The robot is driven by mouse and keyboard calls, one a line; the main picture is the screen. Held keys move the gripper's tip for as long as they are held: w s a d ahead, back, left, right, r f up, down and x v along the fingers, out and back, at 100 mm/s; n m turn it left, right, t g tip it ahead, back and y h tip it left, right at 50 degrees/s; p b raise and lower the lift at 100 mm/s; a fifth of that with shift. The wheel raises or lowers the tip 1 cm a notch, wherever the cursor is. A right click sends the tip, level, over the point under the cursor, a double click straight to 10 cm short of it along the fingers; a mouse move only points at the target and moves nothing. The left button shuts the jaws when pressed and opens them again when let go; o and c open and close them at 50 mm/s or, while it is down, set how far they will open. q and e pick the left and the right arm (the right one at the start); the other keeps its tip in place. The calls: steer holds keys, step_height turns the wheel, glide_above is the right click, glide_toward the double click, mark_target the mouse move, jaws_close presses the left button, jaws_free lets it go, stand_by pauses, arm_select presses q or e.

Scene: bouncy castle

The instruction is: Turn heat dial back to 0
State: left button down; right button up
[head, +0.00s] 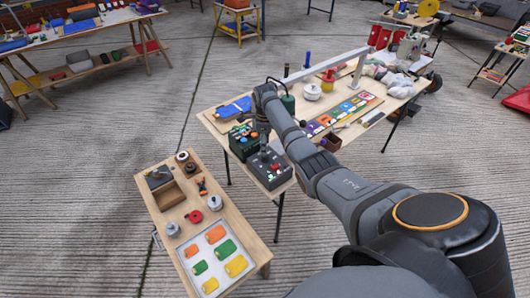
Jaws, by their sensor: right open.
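My right arm reaches in from the lower right to the work table. Its wrist bends down, and my right gripper (264,153) points at the top of a dark control box (271,174) at the table's near-left corner. The gripper is open, with nothing seen between its fingers. The box has small red and green controls on its face. A second dark green box (240,144) stands just behind and to the left. The heat dial is too small or hidden by the gripper to make out, so its setting and any contact cannot be told. My left gripper is out of view.
A low wooden table (225,224) at front left holds a white tray (207,285) of orange, green and yellow pieces. The work table (350,129) carries a blue item (235,107), colourful panels and a pale raised bar (325,66). Concrete floor lies open on the left.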

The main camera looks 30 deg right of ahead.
mark_target(265, 157)
step_height(265, 157, down, 5)
steer(key=shift+f, duration=0.15)
jaws_close()
stand_by(0.4)
steer(key=shift+n, duration=0.3)
